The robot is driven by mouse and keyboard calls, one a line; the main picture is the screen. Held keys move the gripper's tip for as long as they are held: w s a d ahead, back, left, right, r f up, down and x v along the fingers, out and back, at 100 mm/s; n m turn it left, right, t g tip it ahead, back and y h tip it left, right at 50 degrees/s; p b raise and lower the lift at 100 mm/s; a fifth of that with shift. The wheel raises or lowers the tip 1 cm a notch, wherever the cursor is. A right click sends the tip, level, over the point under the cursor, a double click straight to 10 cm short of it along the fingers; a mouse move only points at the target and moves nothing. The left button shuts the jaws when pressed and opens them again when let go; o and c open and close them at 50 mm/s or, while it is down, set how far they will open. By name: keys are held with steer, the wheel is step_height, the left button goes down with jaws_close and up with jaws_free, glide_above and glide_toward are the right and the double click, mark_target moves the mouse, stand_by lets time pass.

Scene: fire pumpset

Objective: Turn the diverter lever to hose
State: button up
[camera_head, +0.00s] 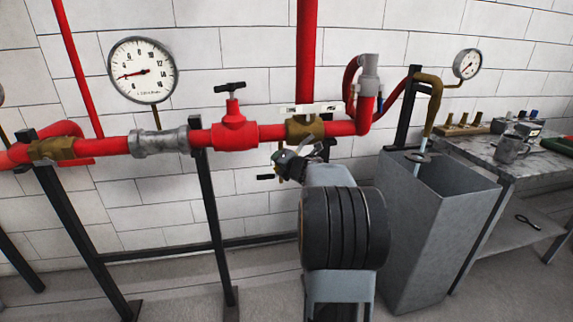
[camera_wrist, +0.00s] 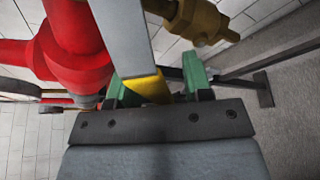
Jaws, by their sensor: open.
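The diverter valve is a brass body (camera_head: 303,128) on the red pipe in the head view, under a white label plate (camera_head: 310,109). In the wrist view, a flat grey lever with a yellow end (camera_wrist: 148,86) comes down from the top. Its yellow end lies between the two green fingers of my gripper (camera_wrist: 156,88). The fingers are open, one on each side of the lever; I cannot tell whether either touches it. In the head view my gripper (camera_head: 290,162) is just below the brass body, and my arm hides part of the area.
A red valve with a black handle (camera_head: 232,125) is left of the brass body. It stands close on the left in the wrist view (camera_wrist: 70,50). A brass fitting (camera_wrist: 205,20) is at upper right there. A grey tank (camera_head: 425,240) and a workbench (camera_head: 485,152) stand right.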

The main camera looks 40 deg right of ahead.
steer(key=p+v, duration=0.1)
steer(key=v, duration=1.2)
steer(key=shift+s+p, duration=0.3)
steer(key=shift+p, duration=0.05)
steer(key=shift+c, duration=0.2)
